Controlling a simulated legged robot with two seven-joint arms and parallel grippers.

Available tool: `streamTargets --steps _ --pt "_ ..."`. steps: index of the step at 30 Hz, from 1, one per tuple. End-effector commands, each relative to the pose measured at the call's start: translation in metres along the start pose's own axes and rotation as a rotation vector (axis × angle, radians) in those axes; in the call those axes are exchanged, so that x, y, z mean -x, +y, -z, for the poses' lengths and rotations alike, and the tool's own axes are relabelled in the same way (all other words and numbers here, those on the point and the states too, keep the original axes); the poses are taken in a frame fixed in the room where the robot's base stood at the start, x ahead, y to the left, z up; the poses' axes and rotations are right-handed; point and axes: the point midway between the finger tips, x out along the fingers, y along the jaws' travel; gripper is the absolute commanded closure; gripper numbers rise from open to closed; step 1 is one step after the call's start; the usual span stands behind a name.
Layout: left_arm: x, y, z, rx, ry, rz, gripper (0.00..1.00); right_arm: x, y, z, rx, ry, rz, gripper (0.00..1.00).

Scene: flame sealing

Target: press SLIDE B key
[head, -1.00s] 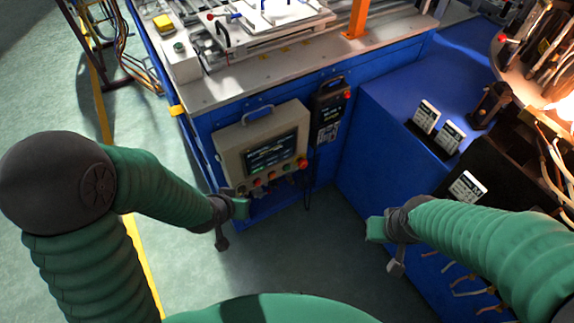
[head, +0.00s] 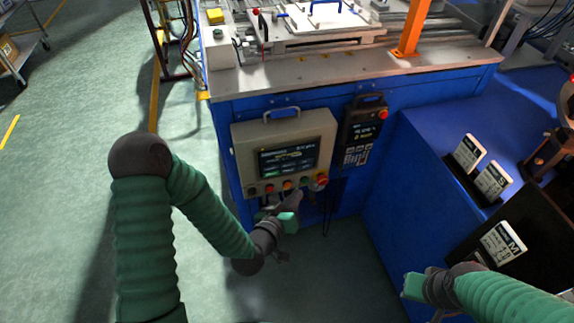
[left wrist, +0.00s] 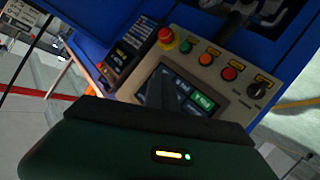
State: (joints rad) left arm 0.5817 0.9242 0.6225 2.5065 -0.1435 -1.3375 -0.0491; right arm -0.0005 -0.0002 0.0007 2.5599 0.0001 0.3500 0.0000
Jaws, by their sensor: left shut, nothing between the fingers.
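A beige control panel (head: 324,127) with a dark screen (head: 288,160) hangs on the front of the blue machine. A row of coloured buttons (head: 287,184) runs below the screen. The left wrist view shows the panel's screen (left wrist: 201,103) with green keys, and its buttons (left wrist: 206,58). No SLIDE B label is legible to me. My left gripper (head: 295,200) is shut and empty, just below the panel's button row in the head view. In the left wrist view dark finger shapes overlap the screen; contact cannot be told. My right gripper (head: 410,288) is low at the right, its jaws unclear.
A dark handheld pendant (head: 362,130) with a small screen and red button hangs right of the panel. A blue cabinet (head: 425,135) stands at the right, with white cards (head: 469,152) in holders. The white worktop (head: 350,67) lies above the panel.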

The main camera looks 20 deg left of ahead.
Motion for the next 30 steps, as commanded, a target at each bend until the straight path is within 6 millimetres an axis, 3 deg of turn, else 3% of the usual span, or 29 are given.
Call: streamTargets --steps 16,30 --pt "-0.051 -0.038 0.038 -0.001 0.002 0.0 1.0 0.003 0.0 0.001 -0.001 0.0 0.0 1.0" --pt "-0.058 -0.042 0.043 -0.002 0.0 0.0 1.0 0.003 0.0 0.001 -0.001 0.0 0.0 1.0"
